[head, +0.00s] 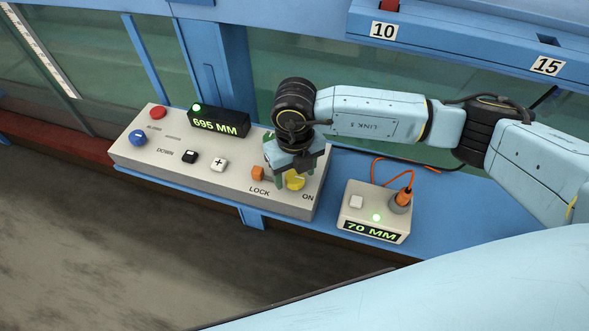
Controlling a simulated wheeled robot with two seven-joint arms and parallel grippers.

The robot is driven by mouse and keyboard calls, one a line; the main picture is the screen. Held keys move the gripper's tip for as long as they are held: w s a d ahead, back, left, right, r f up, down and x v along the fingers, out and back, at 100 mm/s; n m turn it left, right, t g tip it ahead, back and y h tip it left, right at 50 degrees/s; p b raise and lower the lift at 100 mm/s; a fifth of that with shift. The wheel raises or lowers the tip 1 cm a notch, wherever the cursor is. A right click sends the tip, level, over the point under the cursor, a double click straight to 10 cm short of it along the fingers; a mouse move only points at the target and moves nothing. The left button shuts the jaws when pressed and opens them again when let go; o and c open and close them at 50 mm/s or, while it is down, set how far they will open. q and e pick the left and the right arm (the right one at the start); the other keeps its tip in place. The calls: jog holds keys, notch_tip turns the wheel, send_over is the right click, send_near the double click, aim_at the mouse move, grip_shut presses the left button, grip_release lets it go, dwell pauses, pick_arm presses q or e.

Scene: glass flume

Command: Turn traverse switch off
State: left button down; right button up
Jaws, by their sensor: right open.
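The beige control panel (175,168) lies on a blue ledge. At its right end a yellow knob (295,182) sits near the word ON, and I take it to be the traverse switch. My right gripper (287,178) points down over this knob, open, with its fingers close around or beside it. I cannot tell whether they touch it. The gripper and wrist hide part of the knob and the panel behind it, including any label there. My left gripper is not in view.
Left of the knob is an orange button (257,174) by LOCK. Further left are white (219,164), black (190,156), blue (137,138) and red (157,113) buttons. A display (219,122) reads 695 MM. A small box (354,222) reading 70 MM stands right, with an orange cable.

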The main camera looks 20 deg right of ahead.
jog(key=shift+c, duration=0.2)
jog(key=c, duration=0.9)
jog(key=shift+w+f+n+b, duration=0.1)
jog(key=shift+n+b, duration=1.1)
jog(key=shift+b, duration=0.15)
pick_arm(q)
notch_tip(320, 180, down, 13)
jog(key=b, duration=1.1)
pick_arm(e)
jog(key=n, duration=1)
jog(key=shift+a, duration=0.1)
jog(key=n+b, duration=0.3)
jog(key=n, duration=0.1)
jog(key=shift+b, duration=0.4)
jog(key=shift+n+b, duration=0.55)
jog(key=shift+n, duration=0.05)
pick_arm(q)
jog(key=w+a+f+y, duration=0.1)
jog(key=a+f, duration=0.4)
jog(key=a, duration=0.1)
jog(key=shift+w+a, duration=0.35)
pick_arm(e)
jog(key=shift+s+r+n, duration=0.2)
jog(key=shift+n, duration=0.1)
